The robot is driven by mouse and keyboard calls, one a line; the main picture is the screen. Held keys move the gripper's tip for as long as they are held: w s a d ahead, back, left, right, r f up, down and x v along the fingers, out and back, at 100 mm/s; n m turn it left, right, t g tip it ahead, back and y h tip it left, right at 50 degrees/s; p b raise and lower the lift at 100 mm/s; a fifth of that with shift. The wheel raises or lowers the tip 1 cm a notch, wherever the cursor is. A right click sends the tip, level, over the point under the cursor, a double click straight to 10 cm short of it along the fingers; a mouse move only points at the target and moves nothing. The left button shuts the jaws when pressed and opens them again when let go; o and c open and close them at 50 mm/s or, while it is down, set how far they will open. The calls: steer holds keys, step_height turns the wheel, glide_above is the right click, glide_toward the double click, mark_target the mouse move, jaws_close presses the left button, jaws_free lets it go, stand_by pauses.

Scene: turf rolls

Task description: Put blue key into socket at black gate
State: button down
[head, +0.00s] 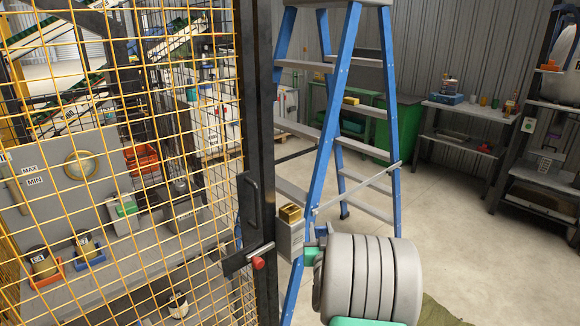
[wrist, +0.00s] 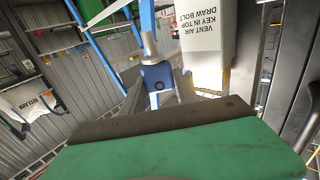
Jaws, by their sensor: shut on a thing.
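The black gate (head: 258,120) stands upright left of centre in the head view. A pale grey box (head: 290,240) with a brass-coloured top (head: 290,213) is just right of it. In the wrist view, the box (wrist: 203,35) appears upside down, lettered "VENT AIR KEY IN TOP DRAW BOLT". My gripper mostly hides the key in the head view. The socket's opening is not visible.
Yellow mesh (head: 120,150) fills the left side. The gate has a black handle (head: 250,200) and a red knob (head: 258,263). A blue stepladder (head: 335,110) stands close behind my gripper. Open floor (head: 460,230) lies to the right, with workbenches behind.

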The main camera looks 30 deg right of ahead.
steer(key=w+d+r+n+t+y, duration=0.25)
steer(key=w+r+n+y, duration=0.2)
steer(key=w+r, duration=0.5)
steer(key=a+r+n+y, duration=0.3)
steer(key=a+r+y, duration=0.4)
steer(key=r+y, duration=0.1)
steer(key=shift+r+n, duration=0.25)
steer(key=shift+n, duration=0.1)
steer(key=shift+s+f, duration=0.1)
steer(key=shift+f, duration=0.05)
step_height(320, 180, down, 6)
steer(key=b, duration=0.6)
steer(key=shift+s+r, duration=0.1)
steer(key=shift+r, duration=0.1)
steer(key=shift+b, duration=1.45)
